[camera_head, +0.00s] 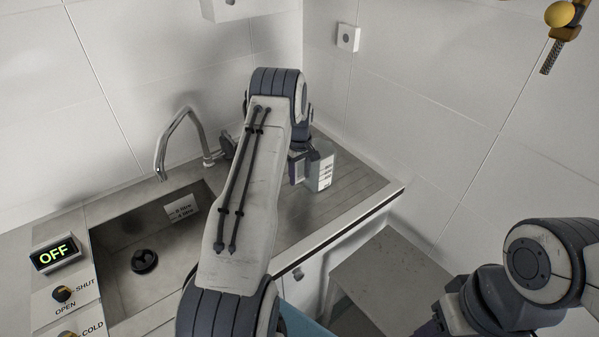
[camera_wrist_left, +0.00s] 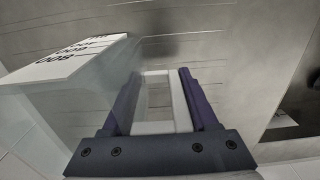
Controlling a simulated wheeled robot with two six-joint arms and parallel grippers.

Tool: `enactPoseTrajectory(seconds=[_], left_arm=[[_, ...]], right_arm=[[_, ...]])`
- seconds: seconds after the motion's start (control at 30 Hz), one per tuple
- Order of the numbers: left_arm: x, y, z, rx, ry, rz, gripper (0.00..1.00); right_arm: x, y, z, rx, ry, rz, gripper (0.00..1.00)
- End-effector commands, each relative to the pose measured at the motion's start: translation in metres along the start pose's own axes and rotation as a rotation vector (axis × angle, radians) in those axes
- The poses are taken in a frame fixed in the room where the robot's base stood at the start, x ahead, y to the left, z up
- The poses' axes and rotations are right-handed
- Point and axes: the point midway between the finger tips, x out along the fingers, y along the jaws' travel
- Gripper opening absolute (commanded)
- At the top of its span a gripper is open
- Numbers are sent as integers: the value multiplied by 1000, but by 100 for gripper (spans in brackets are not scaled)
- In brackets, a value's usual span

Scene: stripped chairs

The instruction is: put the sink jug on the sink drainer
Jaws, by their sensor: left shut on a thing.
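The sink jug (camera_head: 323,172) is a pale, see-through container with a white marked panel. It is over the right part of the grooved sink drainer (camera_head: 352,192), and I cannot tell whether its base touches. My left gripper (camera_head: 303,166) is partly hidden behind my own arm, on the jug's left side. In the left wrist view, the jug (camera_wrist_left: 70,80) fills the left side. My left gripper (camera_wrist_left: 160,95) is shut on its pale handle there, with the drainer (camera_wrist_left: 225,55) behind. My right arm shows at lower right, but its gripper is not in view.
The sink basin (camera_head: 120,235) with a bent tap (camera_head: 172,135) lies left of the drainer. An OFF display (camera_head: 55,254) and knobs stand at far left. White tiled walls close in the back and right. A grey low surface (camera_head: 395,275) is below the counter edge.

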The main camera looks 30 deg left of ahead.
Motion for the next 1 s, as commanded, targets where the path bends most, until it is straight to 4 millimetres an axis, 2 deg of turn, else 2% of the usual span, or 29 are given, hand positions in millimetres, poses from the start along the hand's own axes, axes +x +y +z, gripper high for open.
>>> enactPoseTrajectory(seconds=[0.27, 0.3, 0.33, 0.37, 0.73, 0.77, 0.87, 1.0], left_arm=[[5, 0, 0, 0, 0, 0, 0], [3, 0, 0, 0, 0, 0, 75], [3, 0, 0, 0, 0, 0, 86], [3, 0, 0, 0, 0, 0, 90], [-3, 0, 0, 0, 0, 0, 90], [-3, 0, 0, 0, 1, 1, 90], [-15, 1, 0, 0, 3, 3, 90], [-44, 1, 0, 0, 4, 4, 90]], right_arm=[[5, 0, 0, 1, 0, 0, 50], [3, 0, 0, 1, 0, 0, 50], [3, 0, 0, 1, 0, 0, 50], [3, 0, 0, 1, 0, 0, 50], [-2, 0, 0, 0, 0, 0, 50], [3, 0, 0, 0, 0, 0, 50], [12, 1, 1, 1, 0, 0, 50], [26, 2, 2, 4, 0, 0, 50]])
